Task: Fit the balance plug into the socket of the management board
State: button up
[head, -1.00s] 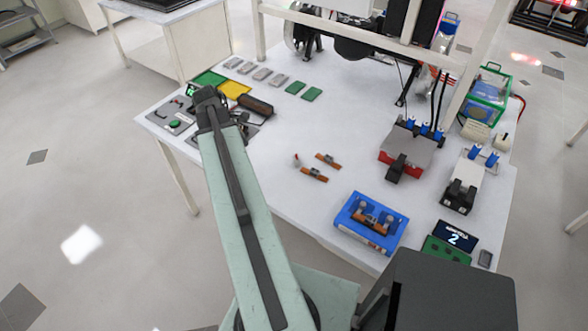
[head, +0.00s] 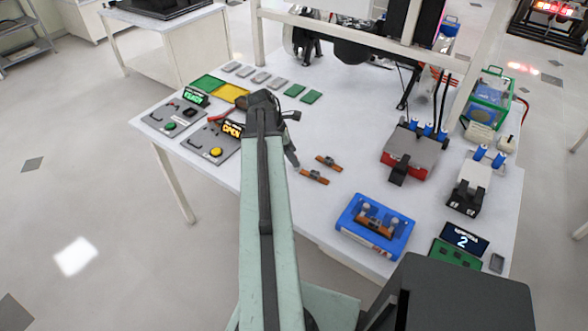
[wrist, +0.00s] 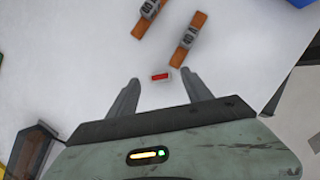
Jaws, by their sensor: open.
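A small white plug with a red stripe (wrist: 160,77) lies on the white table top in the wrist view, between and slightly beyond my fingertips. My gripper (wrist: 162,83) is open and empty, with a finger to each side of the plug. In the head view my gripper (head: 293,160) is low over the table's near side, and I cannot make out the plug there. A green board with dark squares (head: 455,253) lies at the table's near right corner. It may be the management board; its socket is too small to tell.
Two orange-brown strips with grey blocks (head: 315,176) (head: 328,163) lie right of my gripper. A blue fixture (head: 388,246) stands near the front edge. A red-and-grey unit (head: 408,153) stands farther right. Panels with green (head: 171,126) and yellow (head: 216,152) buttons lie left.

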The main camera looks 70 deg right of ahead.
jog(key=b+x, duration=0.2)
jog(key=x, duration=0.1)
jog(key=shift+f, duration=0.2)
jog(key=shift+r, duration=0.2)
grip_shut()
notch_tip(320, 180, up, 10)
jog(key=p, duration=1)
jog(key=shift+r+p, duration=0.15)
jog(key=shift+p, duration=0.25)
jog(key=shift+s+f, duration=0.1)
jog(key=shift+f, duration=0.1)
